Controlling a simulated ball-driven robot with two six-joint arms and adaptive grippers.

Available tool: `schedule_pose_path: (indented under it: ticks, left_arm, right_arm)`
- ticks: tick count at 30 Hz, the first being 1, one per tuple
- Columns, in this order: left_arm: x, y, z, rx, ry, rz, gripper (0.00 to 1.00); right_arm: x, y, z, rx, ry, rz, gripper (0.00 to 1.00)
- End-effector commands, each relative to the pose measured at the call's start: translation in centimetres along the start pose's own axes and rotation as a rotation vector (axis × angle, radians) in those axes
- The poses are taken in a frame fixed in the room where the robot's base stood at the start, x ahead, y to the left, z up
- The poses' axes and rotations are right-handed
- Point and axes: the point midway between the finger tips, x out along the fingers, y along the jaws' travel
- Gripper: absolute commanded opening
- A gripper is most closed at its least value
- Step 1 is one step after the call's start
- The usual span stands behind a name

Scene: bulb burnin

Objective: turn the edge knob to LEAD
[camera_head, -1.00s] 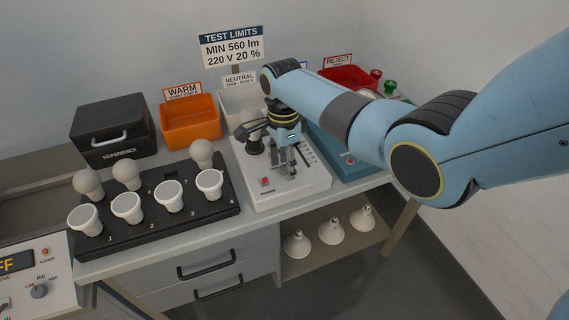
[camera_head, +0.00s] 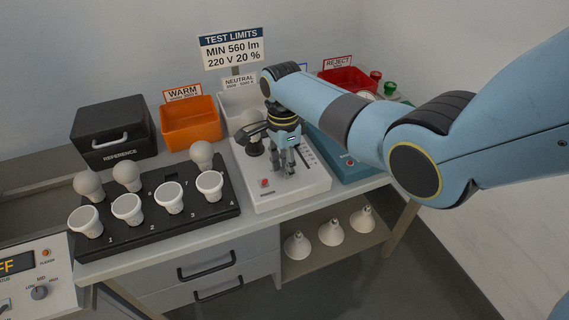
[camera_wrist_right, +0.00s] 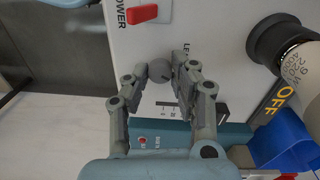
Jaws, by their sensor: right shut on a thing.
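The edge knob (camera_wrist_right: 160,71) is a small dark grey round knob on the white tester box (camera_head: 298,193). In the right wrist view it sits between the fingertips of my right gripper (camera_wrist_right: 163,70). My right gripper (camera_head: 287,170) is shut on the knob, its fingers pointing down at the box top. A label starting with "LE" shows beside one finger; the rest of it is hidden. The knob's pointer direction cannot be made out. In the head view the fingers hide the knob. My left gripper is in neither view.
A red power switch (camera_wrist_right: 142,14) is near the knob. A bulb (camera_wrist_right: 301,72) stands in a dark socket on the same box, near my wrist. A teal box (camera_head: 347,166) adjoins on the right. A black rack (camera_head: 151,222) with several bulbs stands left.

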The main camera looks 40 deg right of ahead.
Motion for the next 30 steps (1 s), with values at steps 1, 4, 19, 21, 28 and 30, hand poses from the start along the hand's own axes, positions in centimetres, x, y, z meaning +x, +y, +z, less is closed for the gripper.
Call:
schedule_pose_path:
  ticks: [1,4,19,21,28,30]
  left_arm:
    - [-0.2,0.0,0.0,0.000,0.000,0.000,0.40]
    - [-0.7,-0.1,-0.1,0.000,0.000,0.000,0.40]
    - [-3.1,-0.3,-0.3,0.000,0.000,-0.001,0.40]
    - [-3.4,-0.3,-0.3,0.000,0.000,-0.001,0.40]
    - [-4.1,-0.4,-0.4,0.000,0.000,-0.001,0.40]
    - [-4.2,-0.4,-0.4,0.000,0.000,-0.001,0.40]
  right_arm:
    - [-0.1,0.0,0.0,-0.015,0.001,0.000,0.00]
    - [-0.2,0.0,0.0,-0.066,0.003,0.001,0.00]
    - [-0.3,-0.1,0.1,-0.501,0.020,-0.001,0.00]
    - [-0.2,-0.1,0.1,-0.567,0.023,-0.001,0.00]
    - [-0.2,-0.1,0.1,-0.765,0.032,-0.001,0.00]
    - [-0.2,-0.1,0.1,-0.816,0.034,-0.002,0.00]
